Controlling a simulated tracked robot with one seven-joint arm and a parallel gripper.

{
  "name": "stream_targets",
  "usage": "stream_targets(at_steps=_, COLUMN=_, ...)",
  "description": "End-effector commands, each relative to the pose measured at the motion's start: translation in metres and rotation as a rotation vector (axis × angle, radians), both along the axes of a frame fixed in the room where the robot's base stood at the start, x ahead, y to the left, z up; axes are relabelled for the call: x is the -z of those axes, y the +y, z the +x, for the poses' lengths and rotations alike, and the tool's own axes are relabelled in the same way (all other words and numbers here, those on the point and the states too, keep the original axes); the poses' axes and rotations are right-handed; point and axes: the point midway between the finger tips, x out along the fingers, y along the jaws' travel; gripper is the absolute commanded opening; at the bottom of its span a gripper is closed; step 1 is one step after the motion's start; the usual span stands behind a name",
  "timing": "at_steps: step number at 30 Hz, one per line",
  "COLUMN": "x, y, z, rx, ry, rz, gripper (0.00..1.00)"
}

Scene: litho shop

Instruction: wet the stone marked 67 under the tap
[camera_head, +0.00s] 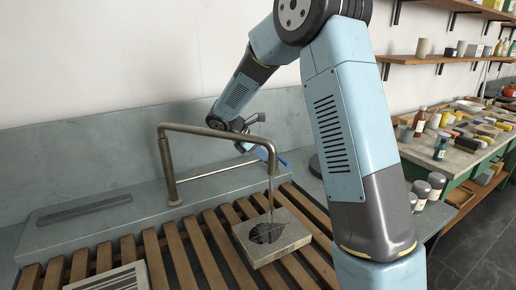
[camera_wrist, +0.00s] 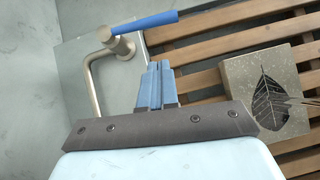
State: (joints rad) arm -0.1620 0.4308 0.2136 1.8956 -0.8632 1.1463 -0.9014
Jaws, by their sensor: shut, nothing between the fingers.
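A pale square stone (camera_head: 272,238) with a dark leaf drawing lies on the slatted rack under the tap spout. It also shows at the right in the wrist view (camera_wrist: 268,92). I cannot read a number on it. The bent metal tap (camera_head: 165,165) reaches over it, and a thin clear stream (camera_head: 271,190) appears to fall from the spout onto the stone. The tap's blue lever (camera_wrist: 150,22) lies beyond my fingertips in the wrist view. My gripper (camera_wrist: 155,66) is shut and empty, near the lever and apart from it.
Another stone (camera_head: 115,278) with dark stripes lies on the wooden slats (camera_head: 185,258) at the lower left. A grey backsplash (camera_head: 90,150) stands behind the trough. Several small jars stand right of my arm, beside a cluttered bench (camera_head: 455,155). Shelves hang above.

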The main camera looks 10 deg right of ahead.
Motion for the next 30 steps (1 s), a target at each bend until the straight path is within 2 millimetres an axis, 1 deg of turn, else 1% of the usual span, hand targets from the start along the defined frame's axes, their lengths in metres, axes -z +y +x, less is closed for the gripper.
stream_targets(at_steps=1, x=0.008, y=-0.007, z=0.0, rx=0.002, ry=0.004, rz=-0.002, gripper=0.0)
stream_targets(at_steps=3, x=0.018, y=-0.015, z=0.002, rx=0.002, ry=0.003, rz=-0.002, gripper=0.0)
stream_targets(at_steps=6, x=0.028, y=-0.026, z=0.004, rx=0.003, ry=0.001, rz=0.0, gripper=0.0)
stream_targets(at_steps=9, x=0.029, y=-0.04, z=0.007, rx=0.003, ry=0.0, rz=-0.001, gripper=0.0)
stream_targets(at_steps=15, x=0.032, y=-0.056, z=0.01, rx=0.002, ry=0.0, rz=0.0, gripper=0.0)
stream_targets(at_steps=20, x=0.033, y=-0.06, z=0.011, rx=0.001, ry=-0.001, rz=0.0, gripper=0.0)
stream_targets(at_steps=30, x=0.033, y=-0.059, z=0.011, rx=-0.003, ry=0.0, rz=0.0, gripper=0.0)
